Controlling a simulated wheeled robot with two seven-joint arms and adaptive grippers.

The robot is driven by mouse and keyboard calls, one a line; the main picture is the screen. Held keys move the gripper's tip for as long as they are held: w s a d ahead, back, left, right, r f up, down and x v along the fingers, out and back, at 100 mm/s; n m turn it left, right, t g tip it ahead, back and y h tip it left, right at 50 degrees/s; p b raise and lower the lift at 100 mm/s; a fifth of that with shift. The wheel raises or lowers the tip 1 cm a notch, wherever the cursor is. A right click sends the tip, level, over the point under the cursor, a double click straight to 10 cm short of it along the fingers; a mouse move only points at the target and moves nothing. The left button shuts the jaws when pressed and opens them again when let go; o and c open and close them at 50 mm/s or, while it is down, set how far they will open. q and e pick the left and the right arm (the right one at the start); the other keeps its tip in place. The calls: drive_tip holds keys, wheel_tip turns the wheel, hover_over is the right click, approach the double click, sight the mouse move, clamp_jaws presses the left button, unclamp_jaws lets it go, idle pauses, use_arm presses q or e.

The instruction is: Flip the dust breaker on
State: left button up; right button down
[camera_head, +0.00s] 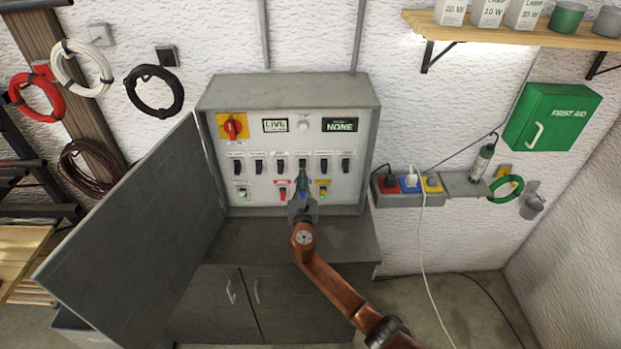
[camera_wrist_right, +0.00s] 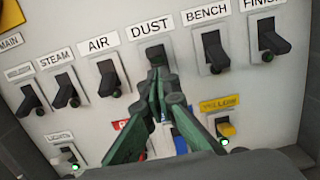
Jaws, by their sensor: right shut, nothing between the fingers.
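The dust breaker (camera_wrist_right: 155,54) is a black lever under the "DUST" label in the right wrist view. In the head view it is in the row of black breakers (camera_head: 302,163) on the grey panel, just above my gripper. My right gripper (camera_wrist_right: 157,77) is shut and empty, with green fingers. Its tips are at the lower end of the dust lever and partly cover it; I cannot tell whether they touch. In the head view the right gripper (camera_head: 302,185) is in front of the panel. The dust lever's position is unclear. My left gripper is not in view.
The air breaker (camera_wrist_right: 109,78) and bench breaker (camera_wrist_right: 215,52) flank the dust one closely. Below are a yellow-labelled switch (camera_wrist_right: 225,127) and the lights switch (camera_wrist_right: 69,156). A red main switch (camera_head: 232,127) is upper left. The cabinet door (camera_head: 130,235) hangs open at left.

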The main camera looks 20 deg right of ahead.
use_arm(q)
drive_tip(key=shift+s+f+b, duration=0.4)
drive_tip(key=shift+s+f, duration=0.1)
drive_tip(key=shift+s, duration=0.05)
use_arm(e)
drive_tip(key=s+a+r, duration=0.3)
drive_tip(key=s, duration=0.5)
drive_tip(key=shift+s+r, duration=0.15)
drive_tip(key=shift+r, duration=0.05)
